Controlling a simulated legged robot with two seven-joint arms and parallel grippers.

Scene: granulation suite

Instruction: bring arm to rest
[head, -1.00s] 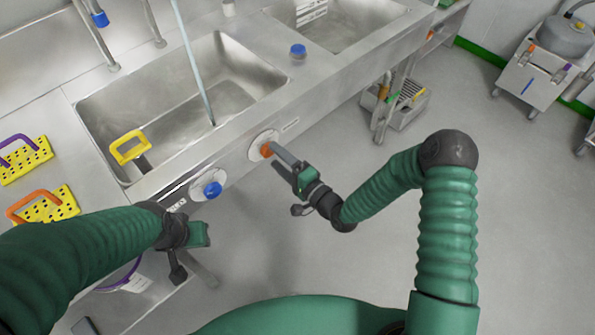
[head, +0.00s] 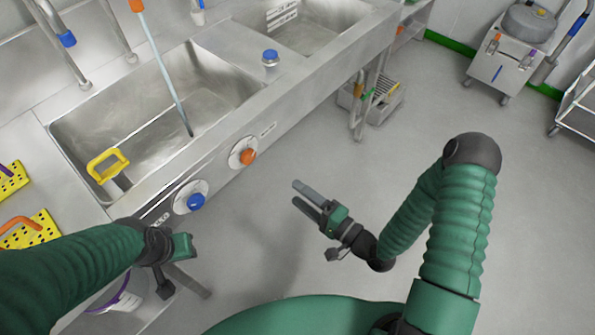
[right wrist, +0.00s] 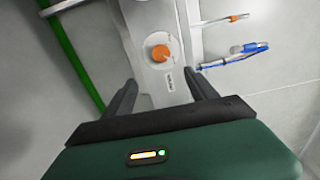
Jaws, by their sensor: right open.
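My right gripper (head: 304,199) is open and empty in the head view, held over clear floor to the right of the sink front. Its two spread fingers also show in the right wrist view (right wrist: 162,95), with nothing between them. The orange knob (head: 248,156) on the sink's front panel stands apart from the fingertips; it also shows ahead of the fingers in the right wrist view (right wrist: 160,53).
The steel sink counter (head: 300,108) runs diagonally, with a yellow-handled item (head: 108,165) in the near basin. A blue-capped container (head: 270,58) stands on the ledge. A wheeled machine (head: 508,62) is at the back right. The floor around my right arm is clear.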

